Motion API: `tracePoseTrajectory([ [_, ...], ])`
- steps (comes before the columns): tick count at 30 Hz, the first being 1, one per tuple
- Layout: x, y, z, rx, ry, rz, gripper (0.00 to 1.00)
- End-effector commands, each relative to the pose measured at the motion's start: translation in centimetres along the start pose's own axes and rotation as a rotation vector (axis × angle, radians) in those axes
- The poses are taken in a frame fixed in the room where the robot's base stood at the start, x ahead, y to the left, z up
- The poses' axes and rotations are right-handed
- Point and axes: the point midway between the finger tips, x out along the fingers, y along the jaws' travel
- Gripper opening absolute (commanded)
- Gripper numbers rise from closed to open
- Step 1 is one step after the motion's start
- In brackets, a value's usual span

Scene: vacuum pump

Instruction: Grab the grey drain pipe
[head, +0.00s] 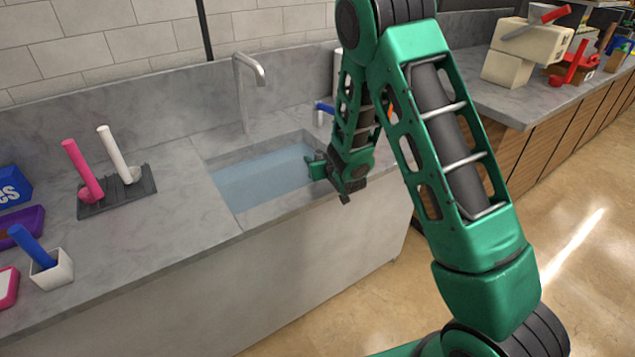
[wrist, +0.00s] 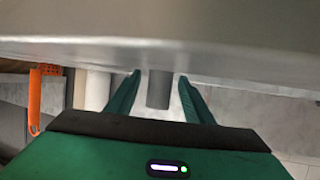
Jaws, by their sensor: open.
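The grey drain pipe (wrist: 158,88) shows in the wrist view as a short dark grey cylinder, below a large pale grey surface. My gripper (wrist: 160,92) is open, and in this view the pipe lies between its two green fingers with gaps on both sides. Whether the pipe is within fingertip depth I cannot tell. In the head view my gripper (head: 325,168) is over the right side of the water-filled sink (head: 265,178). I cannot make out the grey pipe in the head view.
A white cylinder (wrist: 97,90) and an orange perforated piece (wrist: 42,98) are left of the fingers in the wrist view. A metal faucet (head: 248,85) rises behind the sink. A dark rack (head: 117,192) with a pink and a white tool stands on the left counter.

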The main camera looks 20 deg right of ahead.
Motion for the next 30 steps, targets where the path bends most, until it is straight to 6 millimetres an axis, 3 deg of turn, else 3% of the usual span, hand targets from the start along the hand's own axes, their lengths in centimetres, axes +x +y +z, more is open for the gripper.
tracePoseTrajectory([
  [4, 0.0, 0.0, 0.0, 0.0, 0.0, 0.0, 0.47],
  [10, 0.0, 0.1, 0.0, 0.0, 0.0, 0.001, 0.02],
  [11, 0.0, 0.1, 0.0, 0.0, 0.0, 0.001, 0.0],
  [23, -0.2, 0.1, -0.4, 0.0, 0.001, 0.001, 0.0],
  [30, -1.0, 0.1, -2.6, 0.001, 0.004, 0.002, 0.0],
])
